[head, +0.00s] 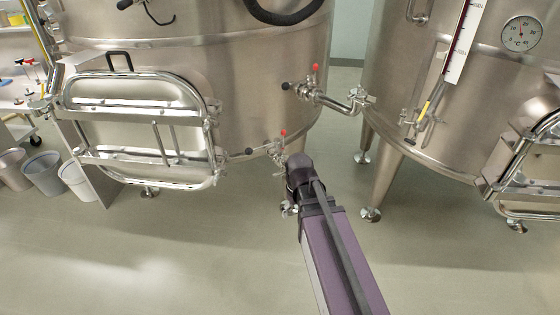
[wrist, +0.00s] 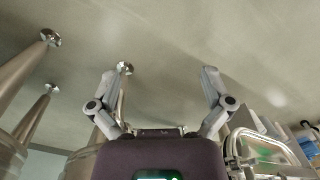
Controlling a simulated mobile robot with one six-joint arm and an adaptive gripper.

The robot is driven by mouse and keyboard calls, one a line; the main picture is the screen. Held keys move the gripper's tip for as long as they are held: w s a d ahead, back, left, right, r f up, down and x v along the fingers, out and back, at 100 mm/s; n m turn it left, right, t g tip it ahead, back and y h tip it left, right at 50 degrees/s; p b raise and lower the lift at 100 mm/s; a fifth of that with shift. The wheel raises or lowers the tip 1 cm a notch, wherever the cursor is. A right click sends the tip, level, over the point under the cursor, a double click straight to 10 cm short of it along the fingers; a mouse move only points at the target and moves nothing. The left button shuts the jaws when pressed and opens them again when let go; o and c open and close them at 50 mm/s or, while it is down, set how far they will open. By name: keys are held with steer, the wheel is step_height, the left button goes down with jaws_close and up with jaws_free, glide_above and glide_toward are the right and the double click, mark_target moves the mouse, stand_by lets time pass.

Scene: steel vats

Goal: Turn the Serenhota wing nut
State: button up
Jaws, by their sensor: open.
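I cannot pick out the Serenhota wing nut for certain; no name is readable. A lower valve fitting (head: 277,150) with a red tip and a dark knob sits low on the left steel vat (head: 270,70). An upper valve fitting (head: 313,88) of the same kind joins a bent pipe with a clamp (head: 358,98) at its end. My gripper (wrist: 160,72) shows in the wrist view, fingers spread wide with nothing between them but floor and a vat leg beyond. In the head view my arm's end is just below the lower fitting and hides most of the gripper.
The right steel vat (head: 420,60) carries a dial thermometer (head: 521,34) and a sight gauge (head: 467,42). A framed hatch (head: 140,118) juts from the left vat, with grey bins (head: 42,172) beside it. Vat legs stand on the floor (head: 200,250), which is open in front.

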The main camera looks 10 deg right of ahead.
steer(key=w+r+n+p, duration=0.7)
steer(key=w+n, duration=0.2)
steer(key=w, duration=0.4)
step_height(320, 180, up, 6)
steer(key=n+p, duration=0.5)
steer(key=n, duration=0.4)
glide_above(281, 164)
steer(key=shift+f, duration=0.2)
step_height(281, 164, down, 13)
steer(key=b, duration=1.3)
steer(key=shift+f+b, duration=0.2)
steer(key=shift+b, duration=0.15)
steer(key=c, duration=1)
